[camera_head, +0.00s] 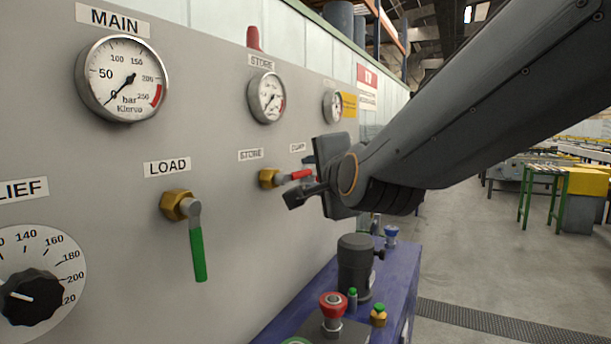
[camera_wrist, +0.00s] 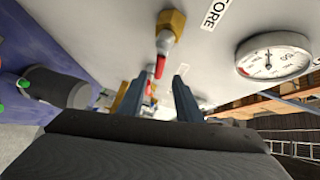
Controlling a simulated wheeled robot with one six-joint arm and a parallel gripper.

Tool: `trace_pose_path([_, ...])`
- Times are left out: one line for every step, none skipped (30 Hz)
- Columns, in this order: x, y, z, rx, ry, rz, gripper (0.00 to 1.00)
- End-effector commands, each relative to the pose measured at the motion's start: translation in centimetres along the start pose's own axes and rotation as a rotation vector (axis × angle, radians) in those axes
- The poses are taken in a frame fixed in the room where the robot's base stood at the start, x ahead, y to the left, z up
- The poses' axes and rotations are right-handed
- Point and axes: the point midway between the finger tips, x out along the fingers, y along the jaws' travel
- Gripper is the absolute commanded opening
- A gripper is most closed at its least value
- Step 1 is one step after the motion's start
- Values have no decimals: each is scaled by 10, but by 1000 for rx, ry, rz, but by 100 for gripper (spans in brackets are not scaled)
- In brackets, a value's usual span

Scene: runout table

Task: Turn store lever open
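The store lever has a brass valve body (camera_head: 268,178) below the STORE label and a red handle (camera_head: 298,174) pointing sideways to the right. In the wrist view its brass body (camera_wrist: 172,22) is at the top, with the red handle (camera_wrist: 160,67) pointing down toward the gap between my fingers. My gripper (camera_wrist: 160,80) is open, its two dark fingers apart on either side of the handle's line. In the head view my gripper (camera_head: 296,194) is at the handle's free end and covers the panel behind. I cannot tell whether a finger touches the handle.
The LOAD valve's green handle (camera_head: 198,254) hangs down to the left. The store gauge (camera_head: 267,97) is above the lever. A blue bench (camera_head: 394,278) with a dark cylinder (camera_head: 356,266) and several knobs stands below. Open floor lies to the right.

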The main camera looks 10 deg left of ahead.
Motion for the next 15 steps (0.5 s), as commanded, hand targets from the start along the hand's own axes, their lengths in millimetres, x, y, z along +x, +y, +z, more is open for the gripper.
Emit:
trace_pose_path([4,0,0,1,0,-1,32])
trace_pose_path([7,0,0,1,0,0,32])
trace_pose_path([12,0,0,0,0,1,32])
trace_pose_path([16,0,0,-1,0,1,32])
trace_pose_path([20,1,0,-1,0,2,32])
trace_pose_path([25,2,0,0,0,4,32])
trace_pose_path([29,1,0,-1,0,3,32])
trace_pose_path([34,1,0,-1,0,4,32])
trace_pose_path([39,1,0,-2,0,4,32])
trace_pose_path([43,1,0,-2,0,4,32])
trace_pose_path([47,1,0,-3,0,4,32])
trace_pose_path([52,1,0,-2,0,4,32])
trace_pose_path([56,2,0,-2,0,4,32])
trace_pose_path([59,1,0,-2,0,3,32])
trace_pose_path([62,1,0,-2,0,3,32])
